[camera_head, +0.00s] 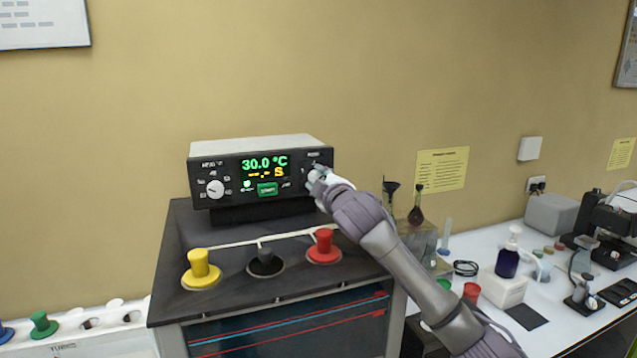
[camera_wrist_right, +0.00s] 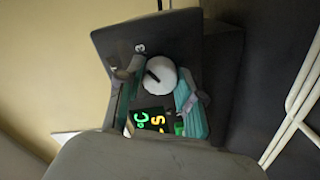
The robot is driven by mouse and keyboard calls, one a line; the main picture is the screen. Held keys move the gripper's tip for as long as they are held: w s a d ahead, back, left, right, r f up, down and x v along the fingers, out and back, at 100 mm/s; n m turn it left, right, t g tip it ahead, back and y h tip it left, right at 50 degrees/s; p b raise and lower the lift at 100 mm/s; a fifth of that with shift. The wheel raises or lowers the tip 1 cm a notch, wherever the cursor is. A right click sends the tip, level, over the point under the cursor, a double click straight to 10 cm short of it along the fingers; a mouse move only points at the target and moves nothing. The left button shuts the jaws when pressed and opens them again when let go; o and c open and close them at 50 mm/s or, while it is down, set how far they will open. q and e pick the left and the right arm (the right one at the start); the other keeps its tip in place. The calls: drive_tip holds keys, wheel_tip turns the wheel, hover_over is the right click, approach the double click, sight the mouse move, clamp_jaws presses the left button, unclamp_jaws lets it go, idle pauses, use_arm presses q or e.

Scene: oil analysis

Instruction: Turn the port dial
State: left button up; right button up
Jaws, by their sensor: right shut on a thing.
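The control box (camera_head: 262,142) stands on a dark-topped cabinet, with a display reading 30.0 °C in green and an orange S. A white dial (camera_head: 215,189) is on the left of its front panel. My right gripper (camera_head: 318,180) is at the panel's right end, shut on a second white dial there, which it largely hides in the head view. In the right wrist view, this white dial (camera_wrist_right: 160,75) with a black pointer mark shows between the fingers, near a printed 3. My left gripper is not in view.
Yellow (camera_head: 200,265), black (camera_head: 265,262) and red (camera_head: 323,245) plugs stand on the cabinet top below the box. A white bench (camera_head: 480,340) with a dark pump bottle (camera_head: 508,260), flasks and instruments is to the right. A rack with green and blue plugs is at lower left.

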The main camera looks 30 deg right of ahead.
drive_tip(key=shift+f+m, duration=0.1)
drive_tip(key=shift+m, duration=0.2)
drive_tip(key=o, duration=1.2)
drive_tip(key=shift+c, duration=0.2)
drive_tip(key=v, duration=1.2)
